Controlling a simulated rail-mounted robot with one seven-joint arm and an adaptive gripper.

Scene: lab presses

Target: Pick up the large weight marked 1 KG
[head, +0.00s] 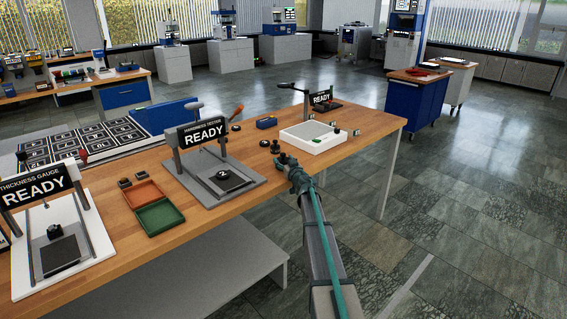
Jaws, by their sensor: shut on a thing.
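My gripper (281,158) is at the end of my arm, over the near edge of the wooden bench, left of the white scale. It is shut on a small dark weight (275,147) at its tip. The weight is small in the head view and partly hidden by the gripper; I cannot read a 1 KG mark on it or tell whether it touches the bench. Another small dark piece (264,143) stands just left of it.
The white scale (313,138) is close on the right. The hardness tester (215,175) stands to the left, with green (160,216) and orange (141,194) trays beyond it. A blue block (266,122) and a dark round piece (236,127) lie behind.

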